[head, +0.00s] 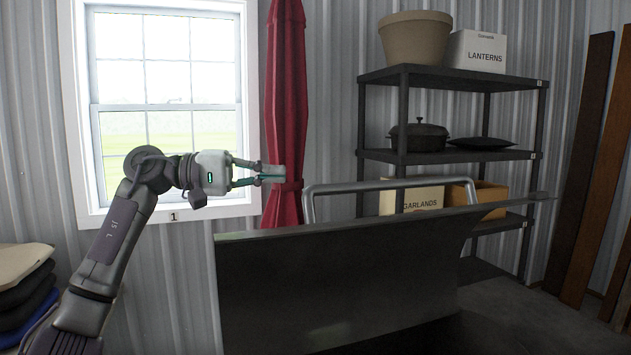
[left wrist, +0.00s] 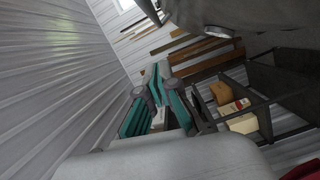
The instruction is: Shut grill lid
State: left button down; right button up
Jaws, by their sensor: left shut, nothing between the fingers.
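The grill lid (head: 340,287) stands raised in front of me in the head view, its dark inner face toward me. Its metal handle (head: 390,183) rises behind the lid's top edge. My left gripper (head: 275,174) is shut and empty, above the lid's left end and left of the handle. It looks apart from both. Its teal fingers (left wrist: 155,82) also show in the left wrist view with nothing held. My right gripper is not in view. Most of the lid's outer side is hidden.
A dark shelf rack (head: 450,156) stands behind at the right, holding a pot (head: 418,136), boxes and a planter. A red folded umbrella (head: 285,80) hangs behind my left gripper. Stacked cushions (head: 22,290) lie at the lower left. Planks (head: 582,170) lean at the right.

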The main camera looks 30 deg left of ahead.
pick_arm(q)
jog(key=w+d+p, duration=0.1)
jog(key=d, duration=0.2)
jog(key=w+d+p, duration=0.1)
jog(key=d+p, duration=0.1)
jog(key=d, duration=0.1)
jog(key=w+d+f+p, duration=0.1)
jog(key=w+d, duration=0.1)
jog(key=d, duration=0.1)
jog(key=shift+d, duration=0.2)
jog(key=shift+s+d, duration=0.3)
jog(key=shift+s, duration=0.1)
jog(key=shift+d, duration=0.15)
jog(key=shift+w, duration=0.1)
jog(key=shift+f, duration=0.1)
